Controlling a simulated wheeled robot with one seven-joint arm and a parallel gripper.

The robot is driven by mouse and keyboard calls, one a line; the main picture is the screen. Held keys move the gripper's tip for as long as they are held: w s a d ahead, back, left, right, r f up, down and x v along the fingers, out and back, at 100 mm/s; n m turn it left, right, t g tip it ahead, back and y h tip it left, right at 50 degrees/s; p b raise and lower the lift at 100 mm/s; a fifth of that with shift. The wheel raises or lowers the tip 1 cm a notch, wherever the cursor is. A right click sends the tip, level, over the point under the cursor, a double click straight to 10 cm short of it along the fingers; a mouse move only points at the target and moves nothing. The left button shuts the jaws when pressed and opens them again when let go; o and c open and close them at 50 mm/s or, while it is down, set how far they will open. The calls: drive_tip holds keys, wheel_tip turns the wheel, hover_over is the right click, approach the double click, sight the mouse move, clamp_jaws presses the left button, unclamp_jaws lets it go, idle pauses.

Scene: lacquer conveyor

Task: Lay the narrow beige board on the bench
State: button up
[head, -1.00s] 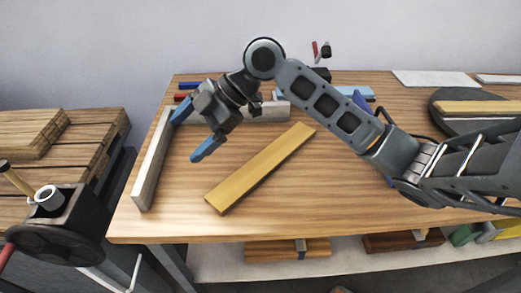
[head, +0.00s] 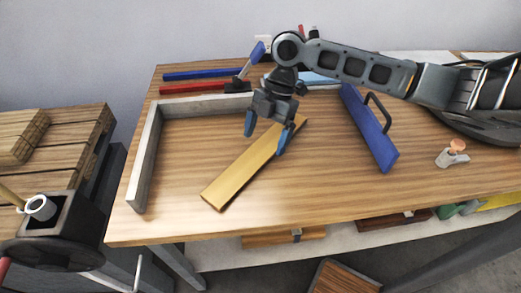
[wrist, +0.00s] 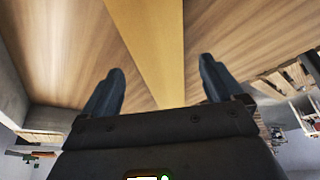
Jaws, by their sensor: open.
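A narrow beige board (head: 238,176) lies flat and slanted on the wooden bench (head: 310,195), inside the corner of a grey raised edging. My gripper (head: 265,140) is open, pointing down over the far end of the board, with blue fingertips apart. In the wrist view the board (wrist: 152,50) runs between the two fingers (wrist: 160,88), touching neither as far as I can see. Whether the fingertips reach the bench top is unclear.
The grey edging (head: 146,150) bounds the left and back. Blue (head: 205,74) and red (head: 200,88) bars lie behind. A small grey item with an orange top (head: 453,154) sits at far right.

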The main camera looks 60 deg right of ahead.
sight(261, 153)
drive_tip(key=shift+x, duration=1.25)
drive_tip(key=shift+c, duration=0.4)
drive_tip(key=c, duration=1.3)
drive_tip(key=shift+r, duration=0.1)
drive_tip(key=shift+c, duration=0.3)
drive_tip(key=shift+r, duration=0.1)
